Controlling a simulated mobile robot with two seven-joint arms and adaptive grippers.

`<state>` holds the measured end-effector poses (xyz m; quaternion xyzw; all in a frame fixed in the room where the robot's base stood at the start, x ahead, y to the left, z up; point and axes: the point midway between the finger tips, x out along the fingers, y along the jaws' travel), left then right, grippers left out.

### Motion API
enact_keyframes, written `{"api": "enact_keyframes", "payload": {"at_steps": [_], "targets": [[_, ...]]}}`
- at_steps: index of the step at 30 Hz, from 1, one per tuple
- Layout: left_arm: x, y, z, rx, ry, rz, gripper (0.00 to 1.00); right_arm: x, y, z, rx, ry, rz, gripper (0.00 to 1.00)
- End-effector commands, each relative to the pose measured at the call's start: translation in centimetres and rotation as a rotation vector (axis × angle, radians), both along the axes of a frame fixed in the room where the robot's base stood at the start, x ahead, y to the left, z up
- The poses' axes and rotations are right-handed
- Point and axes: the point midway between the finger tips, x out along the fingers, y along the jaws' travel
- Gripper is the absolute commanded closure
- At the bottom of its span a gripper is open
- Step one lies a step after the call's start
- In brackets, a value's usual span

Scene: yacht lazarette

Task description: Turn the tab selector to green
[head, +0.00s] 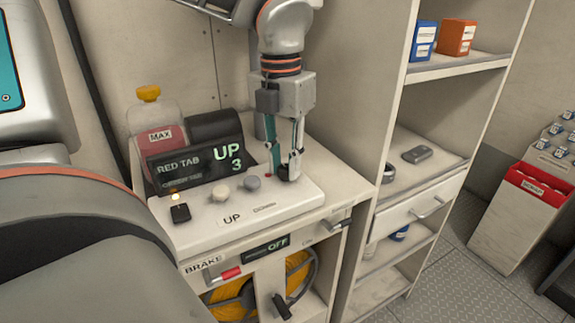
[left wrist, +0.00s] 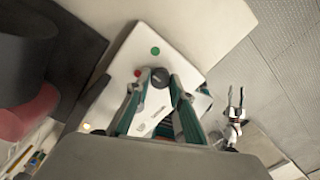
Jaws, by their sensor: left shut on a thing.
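The tab selector is a dark round knob (left wrist: 160,77) on the white console top. A red dot (left wrist: 137,73) and a green dot (left wrist: 155,50) lie beside it. My left gripper (head: 287,175) points down at the console's right end; in the left wrist view its fingers (left wrist: 158,84) are closed on the knob's sides. The knob is hidden behind the fingers in the head view, where the red dot (head: 268,174) shows. The display (head: 200,163) reads "RED TAB", "UP", "3". My right gripper (left wrist: 235,105) appears small and open, away from the console.
Two round buttons, one light (head: 221,192) and one grey (head: 252,183), and a black switch (head: 180,212) are left of my gripper. A red brake handle (head: 230,273) is on the front. A bottle (head: 157,125) stands behind. A shelf unit (head: 455,70) stands close on the right.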

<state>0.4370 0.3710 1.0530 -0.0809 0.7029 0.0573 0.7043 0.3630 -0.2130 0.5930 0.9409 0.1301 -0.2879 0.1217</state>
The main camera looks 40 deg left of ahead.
Motion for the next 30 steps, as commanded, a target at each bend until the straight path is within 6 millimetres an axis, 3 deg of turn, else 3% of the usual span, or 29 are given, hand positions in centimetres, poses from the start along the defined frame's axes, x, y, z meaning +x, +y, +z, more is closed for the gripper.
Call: {"api": "enact_keyframes", "payload": {"at_steps": [18,30], "targets": [[0.1,0.1,0.0,0.000,-0.003,-0.536,1.00,-0.6,-0.1,-1.4,-0.012,0.017,0.005,0.60],[0.2,0.1,0.1,0.001,-0.004,-0.700,1.00,-0.6,-0.1,-1.4,-0.013,0.016,0.005,0.60]]}}
